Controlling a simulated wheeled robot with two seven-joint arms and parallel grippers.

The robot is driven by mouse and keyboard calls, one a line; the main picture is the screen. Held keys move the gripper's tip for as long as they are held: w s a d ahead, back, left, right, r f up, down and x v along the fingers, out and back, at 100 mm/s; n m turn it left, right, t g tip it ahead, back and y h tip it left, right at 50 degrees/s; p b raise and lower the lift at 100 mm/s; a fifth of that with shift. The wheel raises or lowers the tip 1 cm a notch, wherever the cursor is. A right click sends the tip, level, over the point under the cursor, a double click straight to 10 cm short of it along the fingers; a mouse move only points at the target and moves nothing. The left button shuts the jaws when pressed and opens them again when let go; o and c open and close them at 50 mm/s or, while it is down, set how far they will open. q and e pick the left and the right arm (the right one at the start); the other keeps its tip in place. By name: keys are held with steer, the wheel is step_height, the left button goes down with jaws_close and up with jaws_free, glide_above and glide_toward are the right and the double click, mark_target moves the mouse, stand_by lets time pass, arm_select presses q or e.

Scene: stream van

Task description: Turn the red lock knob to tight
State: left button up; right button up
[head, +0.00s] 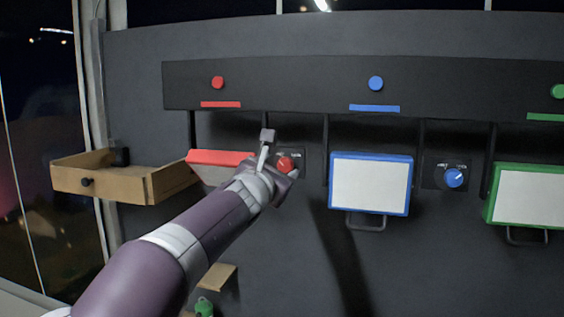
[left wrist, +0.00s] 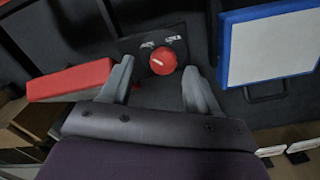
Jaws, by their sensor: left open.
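The red lock knob (head: 285,165) sits on a small dark plate on the dark wall panel, right of the red-edged flap (head: 222,158). In the left wrist view the red knob (left wrist: 163,62) has a white pointer line and small white lettering above it, too small to read surely. My left gripper (head: 279,152) is at the knob in the head view. In the left wrist view the left gripper (left wrist: 158,88) is open, with one finger on each side of the knob and a gap to each. My right gripper is not in view.
A blue-framed white panel (head: 370,184) hangs right of the knob, then a blue knob (head: 453,178) and a green-framed panel (head: 528,195). An open wooden drawer (head: 105,178) juts out at left. Red (head: 218,82) and blue (head: 376,83) buttons sit above.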

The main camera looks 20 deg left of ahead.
mark_target(285, 165)
arm_select(q)
steer(key=w, duration=0.1)
steer(key=w+d, duration=0.1)
steer(key=w, duration=0.1)
steer(key=shift+w+d, duration=0.2)
steer(key=shift+d, duration=0.15)
steer(key=shift+w+a+p, duration=0.1)
steer(key=shift+w+p, duration=0.1)
steer(key=shift+p, duration=0.1)
steer(key=shift+s+a, duration=0.25)
steer(key=shift+a, duration=0.5)
steer(key=shift+w+d, duration=0.15)
steer(key=shift+d, duration=0.2)
steer(key=c, duration=1)
steer(key=shift+c, duration=0.2)
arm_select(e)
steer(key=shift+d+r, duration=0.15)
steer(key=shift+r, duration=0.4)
